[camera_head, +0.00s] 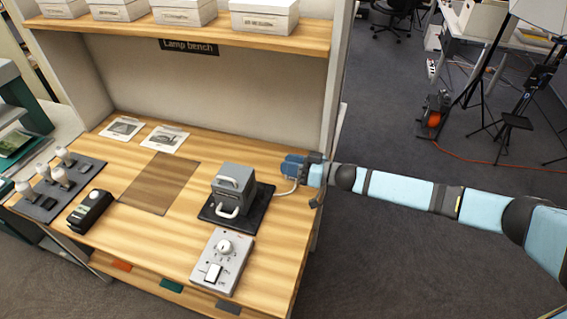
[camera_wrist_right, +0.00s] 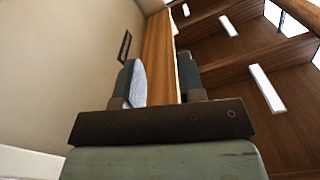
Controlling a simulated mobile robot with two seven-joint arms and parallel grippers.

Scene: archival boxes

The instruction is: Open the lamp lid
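The lamp housing (camera_head: 233,188) is a grey box on a black base (camera_head: 250,213) at the right of the wooden bench. Its lid (camera_head: 236,173) looks shut, with a pale handle on top; another pale handle shows lower on the front. My right gripper (camera_head: 290,165) is just right of and behind the lamp, apart from it, at the bench's right side. In the right wrist view its two fingers (camera_wrist_right: 160,75) stand apart with nothing between them. The lamp is not in that view. My left gripper is not in view.
A grey control box (camera_head: 222,260) with a dial and switch sits in front of the lamp. A dark brown mat (camera_head: 159,183), two printed sheets (camera_head: 165,139), a black device (camera_head: 90,211) and a bulb tray (camera_head: 50,205) lie left. A shelf (camera_head: 200,35) with white boxes hangs above.

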